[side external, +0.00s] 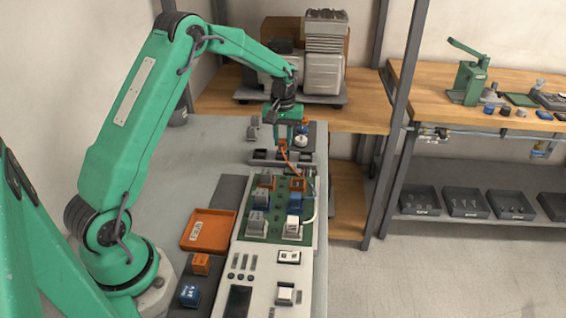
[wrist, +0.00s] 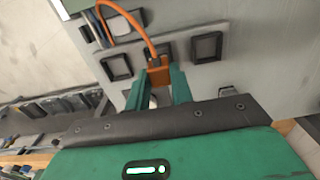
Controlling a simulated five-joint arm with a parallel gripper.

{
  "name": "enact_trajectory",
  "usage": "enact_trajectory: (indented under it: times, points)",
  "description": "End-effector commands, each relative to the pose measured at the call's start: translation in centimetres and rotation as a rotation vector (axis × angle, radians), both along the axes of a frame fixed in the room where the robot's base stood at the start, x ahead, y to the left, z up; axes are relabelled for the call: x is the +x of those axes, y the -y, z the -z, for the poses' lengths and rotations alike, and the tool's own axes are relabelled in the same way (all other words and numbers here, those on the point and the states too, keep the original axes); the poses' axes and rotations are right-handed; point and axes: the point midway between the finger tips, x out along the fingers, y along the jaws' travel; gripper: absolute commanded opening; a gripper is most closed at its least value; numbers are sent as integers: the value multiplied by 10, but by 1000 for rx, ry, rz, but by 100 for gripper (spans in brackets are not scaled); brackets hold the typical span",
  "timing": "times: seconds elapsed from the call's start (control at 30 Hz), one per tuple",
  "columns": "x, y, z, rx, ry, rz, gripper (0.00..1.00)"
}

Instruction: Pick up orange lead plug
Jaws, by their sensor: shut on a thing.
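The orange lead plug (wrist: 158,73) is between the two green fingers of my gripper (wrist: 159,82) in the wrist view. My gripper is shut on it. An orange lead (wrist: 137,22) arcs from the plug up and to the left. In the side view my gripper (side external: 283,141) points down over the far part of the bench, with the orange lead (side external: 287,158) hanging beside it. The plug itself is mostly hidden by the fingers there. I cannot tell whether the plug touches the panel below.
Dark square sockets (wrist: 207,47) lie around the plug on the grey panel. A green board (side external: 274,229) with several blocks sits nearer on the bench. An orange tray (side external: 208,231) is to its left. A compressor (side external: 325,60) stands on the wooden shelf behind.

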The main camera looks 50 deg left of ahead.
Motion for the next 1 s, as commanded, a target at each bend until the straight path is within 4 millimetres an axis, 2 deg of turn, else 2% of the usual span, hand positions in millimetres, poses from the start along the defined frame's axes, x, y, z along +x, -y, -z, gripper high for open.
enact_trajectory:
  times: [0.17,0.6,0.8,1.0]
  points:
    - [0,4,-26,1,3,2,1]
    - [-20,79,-70,1,2,3,1]
    - [-26,101,-84,1,1,2,1]
    - [-29,112,-90,0,0,0,1]
